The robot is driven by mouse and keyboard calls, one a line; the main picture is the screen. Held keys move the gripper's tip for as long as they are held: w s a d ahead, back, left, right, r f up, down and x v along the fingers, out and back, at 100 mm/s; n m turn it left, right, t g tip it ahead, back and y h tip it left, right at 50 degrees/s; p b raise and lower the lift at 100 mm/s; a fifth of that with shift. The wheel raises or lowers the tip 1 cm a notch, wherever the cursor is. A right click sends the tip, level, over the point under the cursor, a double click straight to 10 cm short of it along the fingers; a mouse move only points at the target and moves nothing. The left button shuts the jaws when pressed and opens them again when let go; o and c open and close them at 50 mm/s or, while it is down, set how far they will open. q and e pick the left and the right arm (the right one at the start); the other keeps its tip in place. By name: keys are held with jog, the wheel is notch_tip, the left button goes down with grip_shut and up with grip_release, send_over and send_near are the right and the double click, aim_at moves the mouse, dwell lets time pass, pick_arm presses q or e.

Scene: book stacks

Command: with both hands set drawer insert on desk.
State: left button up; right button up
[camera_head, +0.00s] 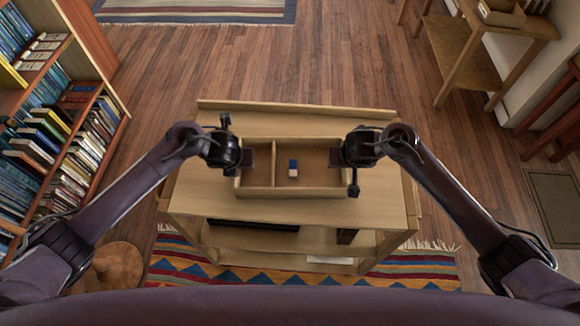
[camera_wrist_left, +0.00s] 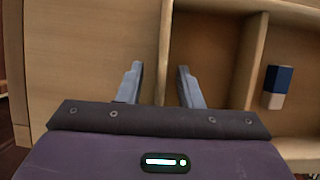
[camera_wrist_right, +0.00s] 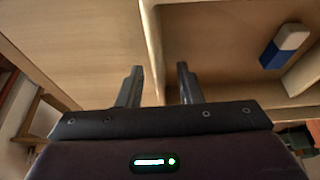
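The drawer insert (camera_head: 310,192) is a shallow light-wood tray with a divider, lying on the desk (camera_head: 200,190). A blue-and-white block (camera_head: 293,168) sits in its larger right compartment. My left gripper (camera_head: 247,160) is at the insert's left end. In the left wrist view its fingers (camera_wrist_left: 160,85) stand apart on either side of the end wall (camera_wrist_left: 164,50), with gaps beside it. My right gripper (camera_head: 336,157) is at the right end. In the right wrist view its fingers (camera_wrist_right: 158,85) are also apart, with the end wall (camera_wrist_right: 152,50) between them. Finger-to-wall contact is not visible.
The desk has a raised back edge (camera_head: 300,112) and an open shelf below with dark items. A bookcase (camera_head: 85,60) stands left, a round stool (camera_head: 117,265) front left, a wooden side table (camera_head: 465,60) back right. Desk top is clear on both sides of the insert.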

pick_arm(q)
jog(key=shift+w+f, duration=0.1)
jog(key=shift+f, duration=0.15)
pick_arm(e)
jog(key=shift+w+f, duration=0.1)
jog(key=shift+f, duration=0.15)
pick_arm(q)
jog(key=shift+c, duration=0.4)
pick_arm(e)
jog(key=shift+c, duration=0.4)
pick_arm(q)
grip_shut()
pick_arm(e)
grip_shut()
